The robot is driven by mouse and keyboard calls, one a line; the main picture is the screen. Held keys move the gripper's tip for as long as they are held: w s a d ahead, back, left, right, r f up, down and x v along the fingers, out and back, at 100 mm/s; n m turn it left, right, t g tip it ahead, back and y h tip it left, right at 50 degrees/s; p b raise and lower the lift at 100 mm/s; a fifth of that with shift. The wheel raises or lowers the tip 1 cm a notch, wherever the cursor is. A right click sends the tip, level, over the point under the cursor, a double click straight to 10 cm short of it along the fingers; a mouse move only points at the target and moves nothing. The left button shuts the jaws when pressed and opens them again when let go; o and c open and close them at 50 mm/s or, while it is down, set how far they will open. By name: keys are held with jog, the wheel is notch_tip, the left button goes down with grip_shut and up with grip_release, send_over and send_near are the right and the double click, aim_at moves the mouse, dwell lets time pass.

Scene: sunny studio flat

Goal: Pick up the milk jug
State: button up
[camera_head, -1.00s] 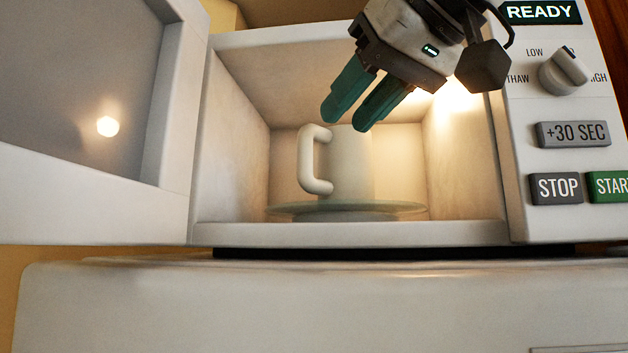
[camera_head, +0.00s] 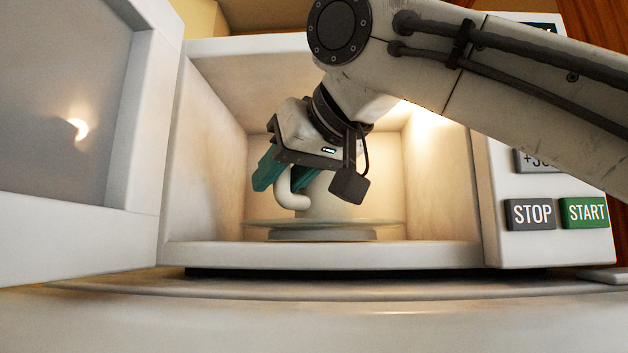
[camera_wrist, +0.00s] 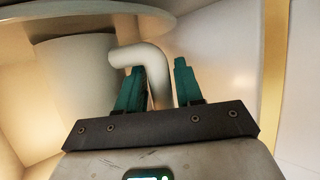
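The white milk jug (camera_head: 322,200) stands upright on the glass turntable (camera_head: 385,224) inside the open microwave, with its handle (camera_head: 291,200) on the left. My gripper (camera_head: 268,178) is inside the microwave at the handle, and hides the upper part of the jug in the head view. In the wrist view the jug body (camera_wrist: 75,75) is at the left. The handle's straight part lies between the two teal fingers of my gripper (camera_wrist: 160,64), nearer the left finger. A gap shows between the handle and the right finger. My gripper is open.
The microwave door (camera_head: 135,120) is swung open at the left. The control panel with the STOP (camera_head: 531,214) and START (camera_head: 584,213) buttons is at the right, partly behind my arm. The microwave floor (camera_head: 330,255) in front of the turntable is clear.

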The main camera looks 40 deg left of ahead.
grip_shut()
dwell(0.3)
jog(key=shift+r, duration=0.15)
